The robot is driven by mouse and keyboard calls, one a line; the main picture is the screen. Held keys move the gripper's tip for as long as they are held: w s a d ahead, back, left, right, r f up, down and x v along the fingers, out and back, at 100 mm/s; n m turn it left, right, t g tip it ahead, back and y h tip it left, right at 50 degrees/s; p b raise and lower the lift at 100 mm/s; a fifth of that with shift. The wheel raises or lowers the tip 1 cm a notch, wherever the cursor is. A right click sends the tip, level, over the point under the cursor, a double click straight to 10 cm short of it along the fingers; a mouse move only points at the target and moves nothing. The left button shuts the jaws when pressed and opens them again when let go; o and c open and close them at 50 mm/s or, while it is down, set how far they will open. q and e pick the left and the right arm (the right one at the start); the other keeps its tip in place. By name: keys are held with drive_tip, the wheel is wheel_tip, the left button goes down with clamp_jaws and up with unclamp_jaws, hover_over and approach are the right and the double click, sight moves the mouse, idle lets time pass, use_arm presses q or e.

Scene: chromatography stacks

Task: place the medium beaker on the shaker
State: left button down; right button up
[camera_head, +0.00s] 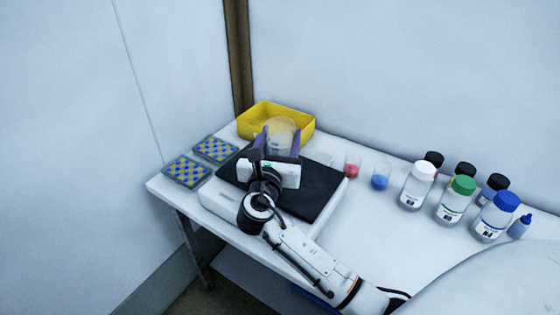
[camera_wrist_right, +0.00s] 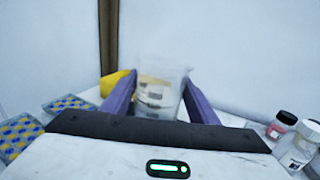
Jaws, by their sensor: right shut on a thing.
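A clear beaker (camera_head: 284,128) is held upright between the purple fingers of my right gripper (camera_head: 275,140), over the far part of the shaker. The shaker has a black top plate (camera_head: 318,188) and a white body (camera_head: 217,201). In the right wrist view the beaker (camera_wrist_right: 160,92) is between the two fingers of the right gripper (camera_wrist_right: 160,98), which are shut on it. The gripper hides the beaker's base in the head view, so I cannot tell whether it touches the plate. My left gripper is not in view.
A yellow bin (camera_head: 302,122) stands just behind the shaker. Two blue-yellow racks (camera_head: 187,171) lie to the left. Beakers with red (camera_head: 352,171) and blue (camera_head: 380,181) contents and several bottles (camera_head: 418,185) stand to the right. The white table's front right is clear.

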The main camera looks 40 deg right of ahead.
sight(280, 154)
drive_tip(key=shift+f+b, duration=0.35)
drive_tip(key=shift+f, duration=2.3)
drive_tip(key=shift+f, duration=0.15)
drive_tip(key=o, duration=1.3)
drive_tip(key=shift+a, duration=0.1)
drive_tip(key=v, duration=1.2)
